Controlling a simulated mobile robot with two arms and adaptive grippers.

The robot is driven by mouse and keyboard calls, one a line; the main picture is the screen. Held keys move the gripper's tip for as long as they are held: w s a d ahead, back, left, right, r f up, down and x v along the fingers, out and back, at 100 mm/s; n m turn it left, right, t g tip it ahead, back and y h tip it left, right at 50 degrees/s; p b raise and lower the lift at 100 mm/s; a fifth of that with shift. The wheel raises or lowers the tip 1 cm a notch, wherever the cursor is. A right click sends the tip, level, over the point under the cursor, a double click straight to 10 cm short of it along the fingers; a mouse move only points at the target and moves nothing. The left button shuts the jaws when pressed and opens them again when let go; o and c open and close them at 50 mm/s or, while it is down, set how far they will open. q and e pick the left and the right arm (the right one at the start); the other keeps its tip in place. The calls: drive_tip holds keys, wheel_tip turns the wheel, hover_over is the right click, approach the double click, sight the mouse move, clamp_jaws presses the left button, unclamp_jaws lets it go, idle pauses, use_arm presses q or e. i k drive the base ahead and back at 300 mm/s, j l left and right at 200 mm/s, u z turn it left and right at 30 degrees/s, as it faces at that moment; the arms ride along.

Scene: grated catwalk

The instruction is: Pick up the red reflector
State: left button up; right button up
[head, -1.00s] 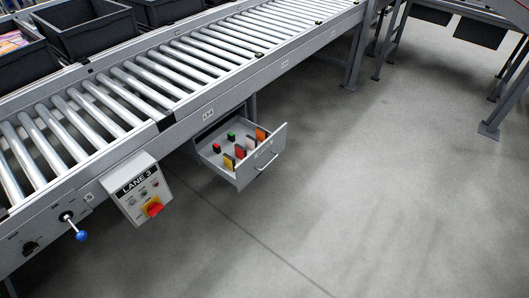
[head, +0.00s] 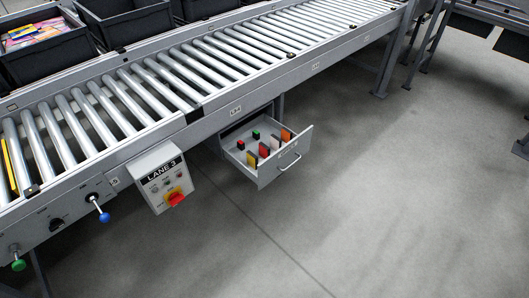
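An open grey drawer (head: 291,160) hangs under the roller conveyor and holds several small parts. A flat red piece (head: 264,150), which looks like the red reflector, stands upright in it between a yellow piece (head: 252,160) and other upright pieces. An orange piece (head: 286,135) stands at the drawer's right end. A small red-topped black part (head: 241,144) and a green-topped black part (head: 256,134) sit toward the back of the drawer. Neither of my grippers is in view.
The roller conveyor (head: 165,97) crosses above the drawer. A LANE 3 control box (head: 163,178) with a red knob, a blue-knobbed lever (head: 104,217) and a green knob (head: 18,265) stick out at left. Black bins (head: 50,50) stand behind. The grey floor (head: 390,220) in front is clear.

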sight(263, 150)
drive_tip(key=i+l+u, duration=0.25)
drive_tip(key=i+l, duration=0.15)
drive_tip(key=i+l+u, duration=0.3)
drive_tip(key=l, duration=0.3)
drive_tip(key=i, duration=0.05)
